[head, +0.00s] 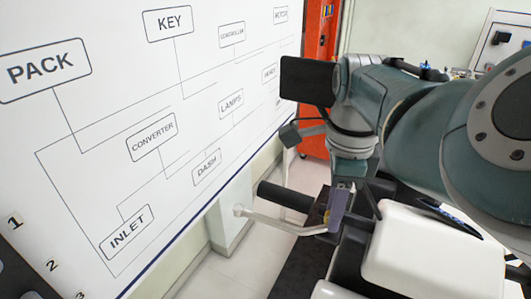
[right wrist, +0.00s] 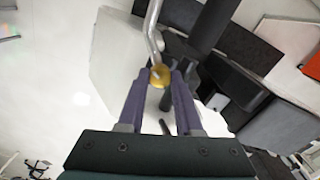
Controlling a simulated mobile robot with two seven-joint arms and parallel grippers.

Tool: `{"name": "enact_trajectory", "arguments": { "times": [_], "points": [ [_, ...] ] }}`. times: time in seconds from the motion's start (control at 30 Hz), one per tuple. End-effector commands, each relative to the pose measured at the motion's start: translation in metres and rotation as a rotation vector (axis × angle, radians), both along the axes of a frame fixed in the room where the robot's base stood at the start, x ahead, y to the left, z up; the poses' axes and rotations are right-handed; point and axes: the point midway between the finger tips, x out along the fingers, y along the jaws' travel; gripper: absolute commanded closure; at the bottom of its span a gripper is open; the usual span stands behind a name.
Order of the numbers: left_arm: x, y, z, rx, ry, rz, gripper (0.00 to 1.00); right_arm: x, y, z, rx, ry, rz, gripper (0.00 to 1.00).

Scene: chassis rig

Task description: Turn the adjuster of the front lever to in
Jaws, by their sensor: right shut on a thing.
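The front lever (head: 280,223) is a thin silver bar with a rounded end, reaching left in front of a dark handlebar grip (head: 285,196). The adjuster is a small gold knob (right wrist: 160,76) at the lever's inner end. It is mostly hidden by my finger in the head view. My right gripper (head: 338,208) points down at the adjuster. In the right wrist view, its two purple fingers (right wrist: 157,82) are shut on the adjuster, one on each side. The silver lever (right wrist: 152,30) runs upward from it. The adjuster's setting cannot be read. My left gripper is out of view.
A white body panel (head: 435,250) lies just right of the gripper. A large whiteboard (head: 80,130) with labelled boxes fills the left. An orange cabinet (head: 318,70) stands behind. Pale floor (head: 245,265) shows left of the lever.

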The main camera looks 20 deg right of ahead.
Motion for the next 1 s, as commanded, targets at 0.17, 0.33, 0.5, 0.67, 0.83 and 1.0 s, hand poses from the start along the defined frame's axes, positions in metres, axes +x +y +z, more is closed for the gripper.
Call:
{"name": "enact_trajectory", "arguments": {
  "times": [0.17,0.33,0.5,0.67,0.83,1.0],
  "points": [
    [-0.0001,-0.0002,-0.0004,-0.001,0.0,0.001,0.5,0.0001,-0.0006,0.0002,-0.001,0.0,-0.045,1.0],
    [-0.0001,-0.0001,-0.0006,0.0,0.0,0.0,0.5,0.0,-0.0007,0.0003,-0.001,0.0,-0.06,1.0],
    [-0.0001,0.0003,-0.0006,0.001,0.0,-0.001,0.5,-0.0001,-0.0008,0.0003,-0.001,0.0,-0.062,1.0],
    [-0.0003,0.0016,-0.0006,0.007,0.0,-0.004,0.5,-0.0001,-0.0008,0.0003,-0.002,0.001,-0.061,1.0],
    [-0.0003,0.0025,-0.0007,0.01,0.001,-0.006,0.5,-0.0001,-0.0005,0.0002,-0.001,0.001,-0.06,0.48],
    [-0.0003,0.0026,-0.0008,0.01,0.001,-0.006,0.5,-0.0001,-0.0004,0.0001,-0.001,0.001,-0.059,0.36]
  ]
}}
